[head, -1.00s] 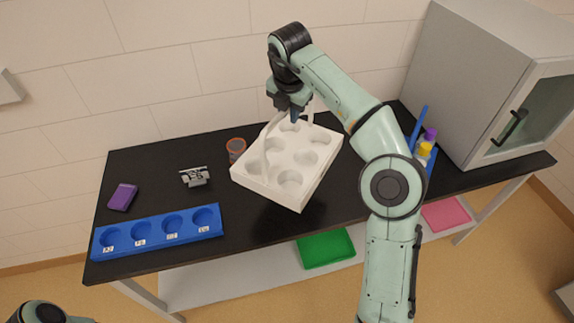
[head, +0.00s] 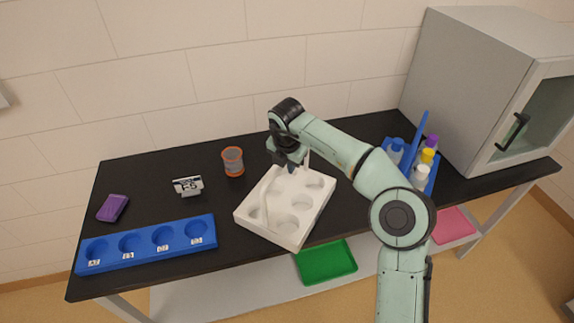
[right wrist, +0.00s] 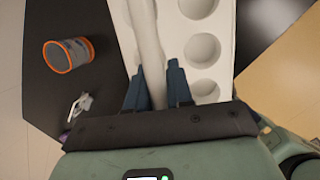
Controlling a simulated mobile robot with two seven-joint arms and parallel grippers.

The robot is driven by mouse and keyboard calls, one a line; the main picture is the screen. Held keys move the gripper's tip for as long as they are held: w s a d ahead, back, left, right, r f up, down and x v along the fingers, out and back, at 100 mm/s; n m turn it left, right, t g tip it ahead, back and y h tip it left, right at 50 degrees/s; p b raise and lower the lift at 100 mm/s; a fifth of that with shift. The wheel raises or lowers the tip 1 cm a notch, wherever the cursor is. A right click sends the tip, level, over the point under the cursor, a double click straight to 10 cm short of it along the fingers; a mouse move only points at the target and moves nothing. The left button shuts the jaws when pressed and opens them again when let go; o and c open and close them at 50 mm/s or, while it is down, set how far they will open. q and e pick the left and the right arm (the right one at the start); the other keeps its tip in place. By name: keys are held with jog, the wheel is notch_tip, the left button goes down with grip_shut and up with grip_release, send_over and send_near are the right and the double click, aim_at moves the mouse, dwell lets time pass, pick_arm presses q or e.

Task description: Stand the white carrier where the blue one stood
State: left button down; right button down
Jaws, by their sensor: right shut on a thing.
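The white carrier (head: 268,232) is a block with several round wells and a tall white handle. It is low over the middle of the black table, and I cannot tell whether it touches the top. My right gripper (head: 290,163) is shut on its handle. In the right wrist view the fingers (right wrist: 157,88) lie either side of the white handle bar, with the carrier's wells (right wrist: 203,47) beside it. The blue carrier (head: 430,186) stands at the right of the table by the cabinet, with several capped bottles in it and an upright blue handle. My left gripper is not in view.
A blue rack (head: 146,254) with labelled wells lies at the front left. A purple block (head: 113,208), a small metal-grey device (head: 188,186) and an orange-rimmed grey cup (head: 233,162) stand behind it. A grey cabinet (head: 480,85) rises at the right. A green tray (head: 326,262) lies on the lower shelf.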

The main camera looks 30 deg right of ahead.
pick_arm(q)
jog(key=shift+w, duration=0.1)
pick_arm(e)
jog(key=shift+r, duration=0.15)
jog(key=shift+w, duration=0.1)
jog(key=c, duration=1)
grip_release()
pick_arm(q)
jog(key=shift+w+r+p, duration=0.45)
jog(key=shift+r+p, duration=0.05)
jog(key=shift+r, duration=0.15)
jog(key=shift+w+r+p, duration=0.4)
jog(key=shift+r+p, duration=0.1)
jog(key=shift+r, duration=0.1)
pick_arm(e)
jog(key=v, duration=1.2)
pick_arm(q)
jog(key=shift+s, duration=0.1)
